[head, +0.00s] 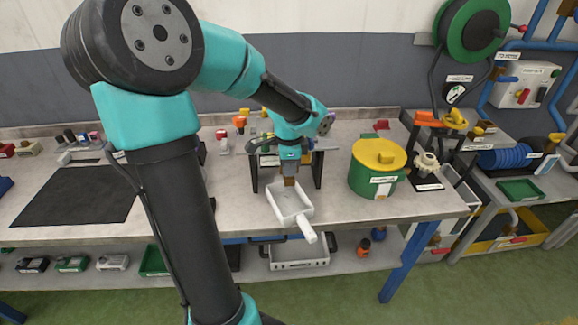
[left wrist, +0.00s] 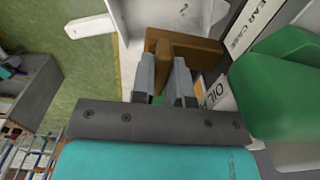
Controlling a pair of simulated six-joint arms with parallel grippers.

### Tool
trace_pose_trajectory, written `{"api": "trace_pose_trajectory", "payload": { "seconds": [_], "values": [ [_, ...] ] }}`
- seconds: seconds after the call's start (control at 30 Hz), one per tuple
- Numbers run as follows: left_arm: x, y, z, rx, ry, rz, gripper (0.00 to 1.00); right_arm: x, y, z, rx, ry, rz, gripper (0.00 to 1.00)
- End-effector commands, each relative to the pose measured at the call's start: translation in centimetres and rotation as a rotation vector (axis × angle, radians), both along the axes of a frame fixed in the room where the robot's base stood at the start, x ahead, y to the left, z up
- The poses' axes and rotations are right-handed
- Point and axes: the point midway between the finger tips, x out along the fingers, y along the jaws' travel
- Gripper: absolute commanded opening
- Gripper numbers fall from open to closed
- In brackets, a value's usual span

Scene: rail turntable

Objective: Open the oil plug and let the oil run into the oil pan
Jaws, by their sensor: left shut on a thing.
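My left gripper (head: 289,174) reaches down at the gear case stand in the middle of the bench. In the left wrist view its two grey fingers (left wrist: 164,80) are shut on the tab of a brown piece, which looks like the oil plug (left wrist: 186,47). The brown piece also shows under the gripper in the head view (head: 290,181). The white oil pan (head: 281,210) lies on the bench just below and in front of the gripper, its handle over the front edge. I see no oil in it. My arm hides most of the gear case. My right gripper is out of view.
A green drum with a yellow lid (head: 376,180) stands close to the right of the gripper. A dark mat (head: 75,196) lies on the left of the bench. A grey bin (head: 298,262) sits on the shelf below. Bench space between mat and pan is partly behind my arm.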

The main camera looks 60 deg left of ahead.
Motion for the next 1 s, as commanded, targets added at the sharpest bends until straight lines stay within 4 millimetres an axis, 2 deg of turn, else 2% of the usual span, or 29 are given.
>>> {"api": "trace_pose_trajectory", "payload": {
  "seconds": [0.47,1.0],
  "values": [
    [0.0,0.01,0.02,0.0,0.0,0.103,0.0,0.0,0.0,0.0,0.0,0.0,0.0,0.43],
    [0.0,0.01,0.04,0.001,0.0,0.5,0.0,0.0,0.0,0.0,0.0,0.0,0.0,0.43]
  ]
}}
